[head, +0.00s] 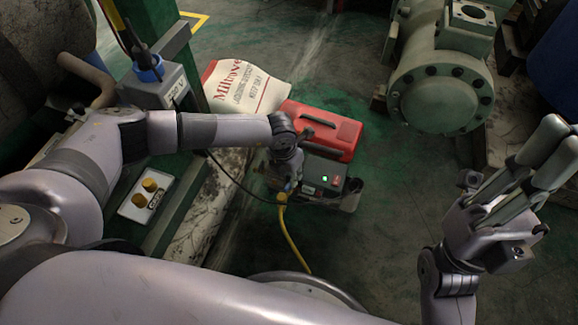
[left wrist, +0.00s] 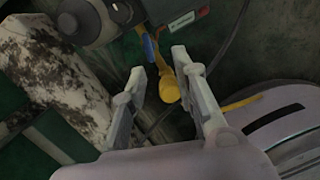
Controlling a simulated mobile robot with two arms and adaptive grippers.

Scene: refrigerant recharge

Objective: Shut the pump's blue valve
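The pump (head: 325,180) is a dark box on the floor with a lit green light. Its blue valve (head: 289,187) shows small beside my left gripper (head: 287,182) and as a thin blue lever in the left wrist view (left wrist: 149,48). The lever stands over a yellow fitting (left wrist: 169,88), between or just beyond my left fingertips (left wrist: 159,62). The left fingers are apart, and I see no clear contact with the lever. My right gripper (head: 563,135) is raised at the far right, empty, its fingers apart.
A yellow hose (head: 292,240) runs from the fitting along the floor. A red case (head: 325,130) lies behind the pump, beside a white printed sack (head: 245,88). A panel with yellow knobs (head: 146,194) is at left. A large green compressor (head: 440,85) stands at the back right.

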